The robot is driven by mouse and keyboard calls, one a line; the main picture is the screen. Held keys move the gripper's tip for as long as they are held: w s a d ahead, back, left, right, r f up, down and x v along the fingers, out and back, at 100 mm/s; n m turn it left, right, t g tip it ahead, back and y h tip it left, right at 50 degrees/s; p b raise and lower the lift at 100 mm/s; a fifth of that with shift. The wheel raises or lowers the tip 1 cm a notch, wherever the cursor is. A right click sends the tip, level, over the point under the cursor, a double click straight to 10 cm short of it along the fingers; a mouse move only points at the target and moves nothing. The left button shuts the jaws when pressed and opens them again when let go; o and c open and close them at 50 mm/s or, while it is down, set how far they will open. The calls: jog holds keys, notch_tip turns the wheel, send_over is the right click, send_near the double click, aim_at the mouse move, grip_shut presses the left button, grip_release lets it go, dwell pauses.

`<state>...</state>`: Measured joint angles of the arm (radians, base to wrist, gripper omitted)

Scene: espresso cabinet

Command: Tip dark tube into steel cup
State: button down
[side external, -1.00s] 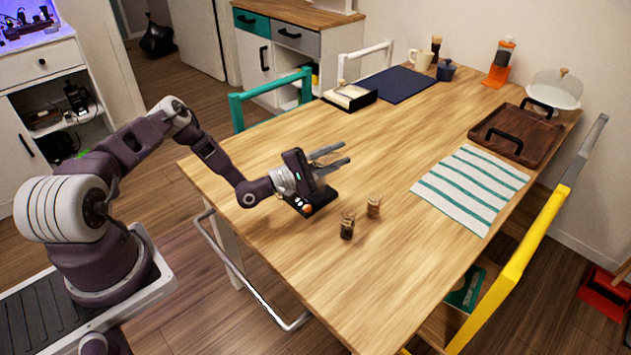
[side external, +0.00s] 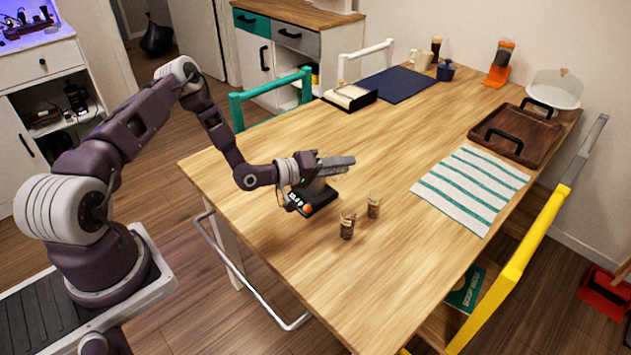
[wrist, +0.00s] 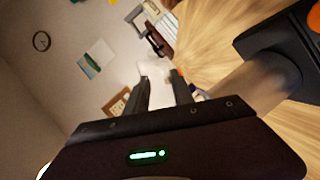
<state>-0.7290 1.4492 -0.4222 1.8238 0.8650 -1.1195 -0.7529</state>
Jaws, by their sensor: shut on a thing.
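My gripper (wrist: 162,88) is level above the black scale (side external: 322,205), rolled on its side. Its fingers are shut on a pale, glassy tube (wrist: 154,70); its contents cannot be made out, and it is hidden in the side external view. The steel cup (wrist: 250,86) stands on the scale, below and beside the fingers. In the side external view the cup (side external: 317,187) shows partly under my gripper (side external: 340,165). I cannot tell whether anything is falling into it.
Two small corked jars, a dark-filled one (side external: 347,226) and a browner one (side external: 374,206), stand right of the scale. A striped cloth (side external: 470,188) and a wooden tray (side external: 515,135) lie farther right. The middle of the table is clear.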

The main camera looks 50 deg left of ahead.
jog(key=a+r+m+g+y, duration=0.1)
jog(key=a+r+m+y, duration=0.2)
jog(key=r+m+y, duration=0.2)
notch_tip(320, 180, up, 3)
jog(key=m, duration=0.3)
jog(key=shift+a+r+m+g, duration=0.2)
jog(key=shift+a+m+g, duration=0.1)
jog(key=shift+a+g, duration=0.1)
